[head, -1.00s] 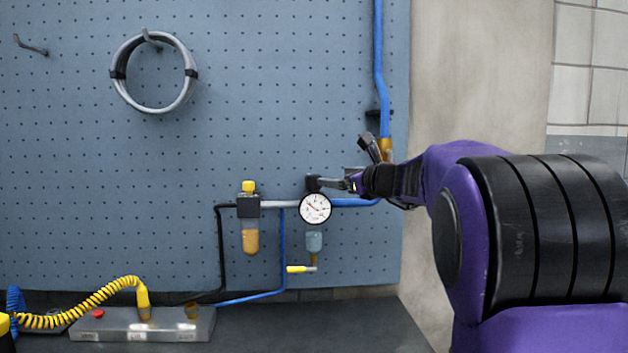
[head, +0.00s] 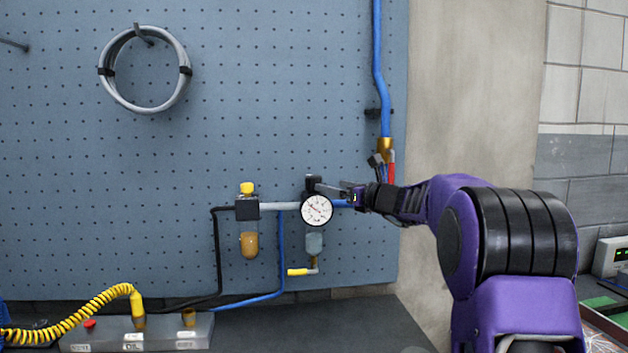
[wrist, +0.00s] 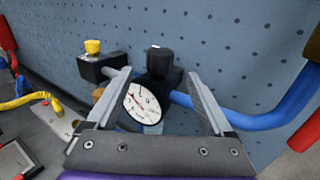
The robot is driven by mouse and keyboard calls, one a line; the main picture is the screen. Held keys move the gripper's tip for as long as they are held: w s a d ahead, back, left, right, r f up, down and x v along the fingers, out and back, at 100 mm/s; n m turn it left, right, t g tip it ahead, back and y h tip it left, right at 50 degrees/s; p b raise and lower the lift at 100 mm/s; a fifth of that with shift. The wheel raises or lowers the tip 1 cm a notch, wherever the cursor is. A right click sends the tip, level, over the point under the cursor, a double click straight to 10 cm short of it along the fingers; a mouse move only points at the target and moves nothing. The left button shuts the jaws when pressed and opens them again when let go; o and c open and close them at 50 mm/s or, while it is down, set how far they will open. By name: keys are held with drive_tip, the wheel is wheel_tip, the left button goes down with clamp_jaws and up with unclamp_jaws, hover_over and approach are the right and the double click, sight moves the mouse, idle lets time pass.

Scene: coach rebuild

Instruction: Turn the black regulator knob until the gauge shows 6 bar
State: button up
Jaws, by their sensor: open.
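The black regulator knob (head: 313,182) sits on top of the regulator, just above the white round pressure gauge (head: 317,210). In the wrist view the knob (wrist: 160,60) stands upright between and beyond the open fingers, and the gauge (wrist: 141,102) shows below it, tilted. A red needle shows on the dial, but its reading is too small to tell. My gripper (head: 328,187) comes from the right at knob height. In the wrist view my gripper (wrist: 160,88) is open with nothing held; I cannot tell whether a finger touches the knob.
A blue hose (head: 378,70) runs down the board's right side to the regulator. Left of the gauge is a yellow-topped unit (head: 247,208) with an amber bowl. A grey box (head: 135,332) with a yellow coiled hose stands on the bench. A hose ring (head: 144,68) hangs upper left.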

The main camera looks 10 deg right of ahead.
sight(314, 182)
drive_tip(key=p+x, duration=0.2)
drive_tip(key=x, duration=0.7)
drive_tip(key=shift+w+a, duration=0.1)
drive_tip(key=shift+a, duration=0.05)
clamp_jaws()
drive_tip(key=shift+b, duration=0.45)
